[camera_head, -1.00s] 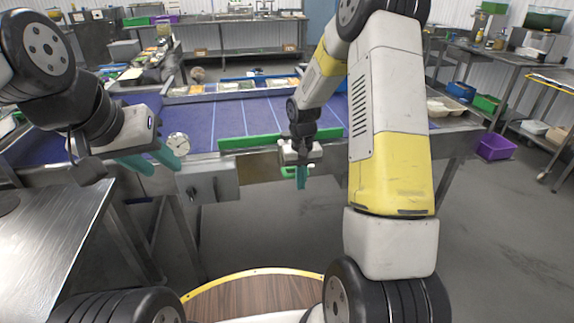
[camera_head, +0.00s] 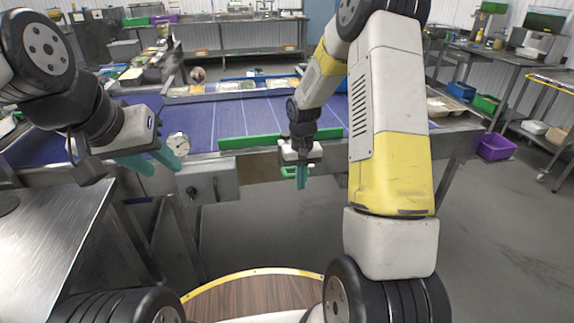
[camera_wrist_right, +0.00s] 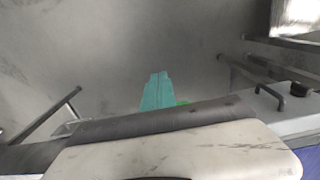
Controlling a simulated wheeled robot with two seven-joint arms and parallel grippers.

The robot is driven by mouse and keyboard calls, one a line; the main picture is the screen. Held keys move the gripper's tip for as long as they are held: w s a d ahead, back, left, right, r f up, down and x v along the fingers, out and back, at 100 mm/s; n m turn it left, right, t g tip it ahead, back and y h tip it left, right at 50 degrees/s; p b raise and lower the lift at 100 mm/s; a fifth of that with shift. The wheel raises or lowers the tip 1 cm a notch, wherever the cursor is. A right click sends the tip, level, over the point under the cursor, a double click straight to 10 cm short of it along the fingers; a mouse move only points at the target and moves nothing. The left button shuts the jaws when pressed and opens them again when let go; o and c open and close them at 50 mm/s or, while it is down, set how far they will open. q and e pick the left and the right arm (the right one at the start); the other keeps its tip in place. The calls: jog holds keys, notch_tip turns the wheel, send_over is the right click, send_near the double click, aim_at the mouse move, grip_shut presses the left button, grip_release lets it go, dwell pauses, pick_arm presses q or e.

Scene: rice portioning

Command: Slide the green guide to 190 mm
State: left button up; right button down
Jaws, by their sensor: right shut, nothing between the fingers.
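The green guide (camera_head: 250,142) is a long bar along the near edge of the blue belt. A green handle (camera_head: 288,171) hangs at the front, beside my right gripper. My right gripper (camera_head: 302,178) is shut with nothing between its teal fingers, which point down in front of the belt's edge. Whether they touch the handle I cannot tell. In the right wrist view the closed fingertips (camera_wrist_right: 157,78) show, with a bit of green just behind them. My left gripper (camera_head: 148,160) is open and empty beside the round white dial (camera_head: 179,145). No millimetre scale is readable.
The blue conveyor belt (camera_head: 225,121) has pale cross lines and food trays (camera_head: 238,86) along its far side. A steel table (camera_head: 55,225) stands at the near left. The floor before the belt is clear.

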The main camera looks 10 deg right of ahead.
jog(key=w, duration=0.7)
dwell(5.5)
jog(key=shift+a, duration=0.1)
jog(key=s+r, duration=0.3)
jog(key=r, duration=0.5)
dwell(0.7)
